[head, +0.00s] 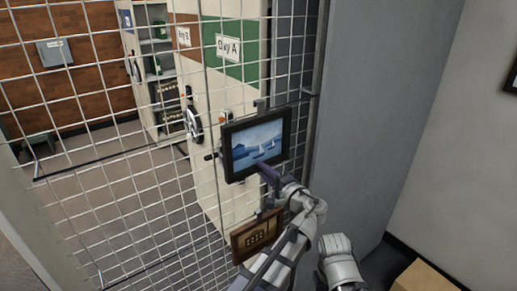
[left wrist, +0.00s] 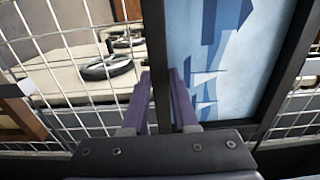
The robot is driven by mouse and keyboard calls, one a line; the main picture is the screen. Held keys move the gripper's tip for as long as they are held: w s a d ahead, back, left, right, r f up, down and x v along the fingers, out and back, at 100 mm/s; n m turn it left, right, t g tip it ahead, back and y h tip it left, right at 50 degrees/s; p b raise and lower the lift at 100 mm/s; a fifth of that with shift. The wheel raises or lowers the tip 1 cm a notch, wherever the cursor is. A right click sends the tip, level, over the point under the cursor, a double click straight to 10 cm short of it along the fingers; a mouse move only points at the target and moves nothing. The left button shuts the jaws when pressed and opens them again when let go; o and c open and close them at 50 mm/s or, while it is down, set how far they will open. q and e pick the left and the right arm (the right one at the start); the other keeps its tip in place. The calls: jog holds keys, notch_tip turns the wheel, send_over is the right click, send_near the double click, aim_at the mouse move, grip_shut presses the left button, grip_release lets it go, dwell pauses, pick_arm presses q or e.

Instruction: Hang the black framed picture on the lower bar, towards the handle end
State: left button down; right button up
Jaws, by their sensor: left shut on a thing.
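The black framed picture (head: 255,142), a blue scene with white sailboats, is upright in front of the wire mesh in the head view. My left gripper (head: 266,172) is shut on its frame near the lower edge. In the left wrist view, the purple fingers (left wrist: 161,88) stand on either side of a dark frame strip, with the blue picture (left wrist: 215,45) to the right. A small grey piece (head: 261,103) shows above the frame's top. I cannot tell whether it touches a bar, or which bar is the lower one. My right gripper is not in view.
The wire mesh (head: 110,185) fills the left and middle. A brown framed piece (head: 256,237) hangs below the black picture. Behind the mesh are a pale cabinet with a dark handwheel (head: 193,123) and shelves. A grey panel (head: 385,110) stands right; a cardboard box (head: 425,278) is lower right.

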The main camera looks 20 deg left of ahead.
pick_arm(q)
jog(key=shift+r, duration=0.3)
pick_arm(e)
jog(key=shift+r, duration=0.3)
